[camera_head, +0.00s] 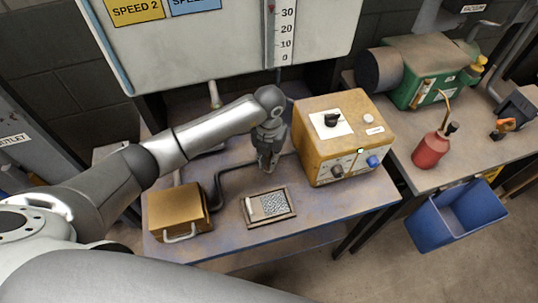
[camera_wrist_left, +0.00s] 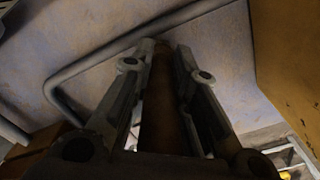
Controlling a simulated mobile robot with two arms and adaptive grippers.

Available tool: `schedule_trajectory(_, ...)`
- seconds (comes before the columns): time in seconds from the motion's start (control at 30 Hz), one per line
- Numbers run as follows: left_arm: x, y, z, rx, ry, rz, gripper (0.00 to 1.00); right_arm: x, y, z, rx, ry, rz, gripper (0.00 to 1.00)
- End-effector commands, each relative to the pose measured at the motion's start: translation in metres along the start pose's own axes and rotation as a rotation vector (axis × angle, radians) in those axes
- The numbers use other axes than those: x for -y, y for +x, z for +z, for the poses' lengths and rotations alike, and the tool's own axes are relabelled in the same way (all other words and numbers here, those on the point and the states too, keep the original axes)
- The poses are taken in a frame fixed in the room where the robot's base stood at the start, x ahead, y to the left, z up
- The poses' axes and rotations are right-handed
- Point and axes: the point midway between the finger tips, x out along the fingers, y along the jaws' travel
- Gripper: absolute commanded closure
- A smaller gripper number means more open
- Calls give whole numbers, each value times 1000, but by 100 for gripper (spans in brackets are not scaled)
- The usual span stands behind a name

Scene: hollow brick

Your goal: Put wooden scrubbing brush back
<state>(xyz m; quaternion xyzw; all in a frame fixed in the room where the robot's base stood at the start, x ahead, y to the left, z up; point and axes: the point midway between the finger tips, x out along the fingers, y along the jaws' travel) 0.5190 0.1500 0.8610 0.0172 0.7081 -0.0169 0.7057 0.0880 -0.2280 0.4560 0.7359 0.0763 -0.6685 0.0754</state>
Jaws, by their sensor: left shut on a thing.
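My left gripper (camera_head: 267,163) is over the table, just left of the yellow control box. It is shut on a brown, wooden-looking rod (camera_wrist_left: 163,105), which I take for the wooden scrubbing brush; no bristles show. In the left wrist view the rod runs lengthwise between the two fingers of the gripper (camera_wrist_left: 158,62). In the head view the gripper hides most of it. My right gripper is not in view.
The yellow control box (camera_head: 355,162) stands close right of the gripper. A black bent pipe (camera_head: 226,178) runs behind a small framed tray (camera_head: 285,214). A brown box (camera_head: 177,208) stands left. A red bottle (camera_head: 429,150) and blue bin (camera_head: 455,215) are farther right.

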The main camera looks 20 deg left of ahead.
Motion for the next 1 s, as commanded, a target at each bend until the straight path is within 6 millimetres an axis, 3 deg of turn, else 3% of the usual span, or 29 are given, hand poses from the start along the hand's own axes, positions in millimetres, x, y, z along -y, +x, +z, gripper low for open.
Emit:
schedule_trajectory(0.23, 0, 4, 0, 1, 0, 0, 100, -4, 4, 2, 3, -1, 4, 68)
schedule_trajectory(0.27, 0, 4, 0, 1, 0, 0, 82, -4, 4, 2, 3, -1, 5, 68)
schedule_trajectory(0.43, 0, 3, 0, 0, -1, 0, 62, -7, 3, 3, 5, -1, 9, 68)
schedule_trajectory(0.83, 0, -3, 1, 2, -1, -1, 62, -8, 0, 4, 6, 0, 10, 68)
schedule_trajectory(1.0, 0, -30, 2, 7, 1, 0, 62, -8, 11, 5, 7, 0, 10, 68)
